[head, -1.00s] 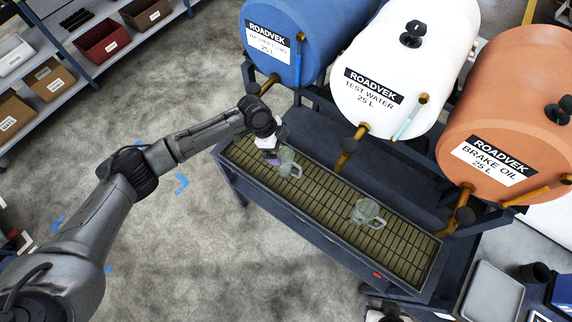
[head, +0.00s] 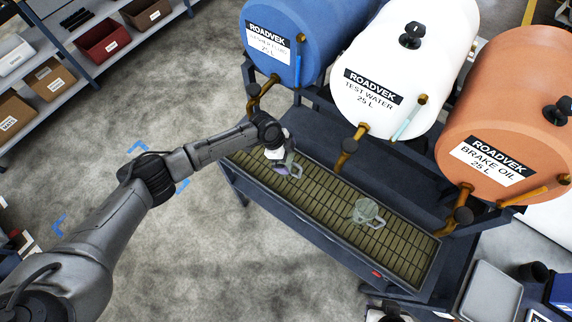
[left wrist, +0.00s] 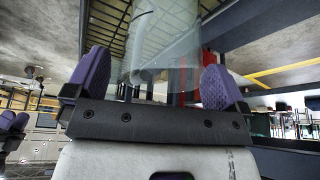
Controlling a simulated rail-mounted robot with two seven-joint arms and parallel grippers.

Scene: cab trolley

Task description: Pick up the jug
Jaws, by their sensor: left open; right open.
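A clear, greenish jug (head: 296,169) with a handle stands on the left part of the slatted drip tray (head: 325,200). My left gripper (head: 284,168) is at this jug and partly hides it in the head view. In the left wrist view the jug (left wrist: 165,45) shows between and beyond the two open purple fingers (left wrist: 155,80); I cannot tell whether they touch it. A second clear jug (head: 366,211) stands further right on the tray. Part of what looks like my right gripper (head: 385,315) shows at the bottom edge, its fingers mostly cut off.
Blue (head: 310,35), white (head: 400,75) and orange (head: 510,110) drums with brown taps stand behind the tray on a dark frame. A grey tray (head: 490,292) is at lower right. Shelves with bins (head: 100,42) are at upper left. The floor at left is open.

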